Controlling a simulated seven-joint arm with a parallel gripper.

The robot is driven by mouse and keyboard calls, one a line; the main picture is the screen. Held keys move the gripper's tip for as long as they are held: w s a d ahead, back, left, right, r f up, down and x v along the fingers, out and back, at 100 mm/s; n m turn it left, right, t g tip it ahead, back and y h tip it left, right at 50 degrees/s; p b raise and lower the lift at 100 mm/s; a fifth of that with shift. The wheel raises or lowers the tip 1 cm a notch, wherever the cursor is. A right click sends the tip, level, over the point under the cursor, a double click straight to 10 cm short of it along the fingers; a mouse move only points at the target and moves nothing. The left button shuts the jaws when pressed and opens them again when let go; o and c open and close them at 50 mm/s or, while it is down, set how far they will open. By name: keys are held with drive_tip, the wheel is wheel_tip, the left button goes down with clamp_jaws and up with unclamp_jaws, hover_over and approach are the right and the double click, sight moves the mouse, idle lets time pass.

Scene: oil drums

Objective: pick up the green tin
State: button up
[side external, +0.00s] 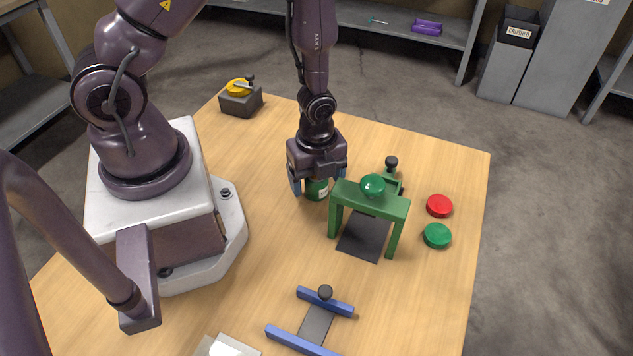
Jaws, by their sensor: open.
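The green tin (316,190) stands on the wooden table, just left of a green arch-shaped frame. My gripper (317,187) points down over the tin, with its jaws open and one blue-tipped finger on each side of it. The upper part of the tin is hidden by the gripper body. I cannot tell whether the fingers touch the tin.
The green frame (397,207) with a green knob stands close to the right of my gripper. Red (439,205) and green (437,235) discs lie farther right. A blue-railed fixture (318,322) is at the front. A grey block with a yellow top (240,98) stands at the back left.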

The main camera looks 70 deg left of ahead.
drive_tip(key=shift+f, duration=0.25)
drive_tip(key=c, duration=1)
drive_tip(key=shift+r, duration=0.1)
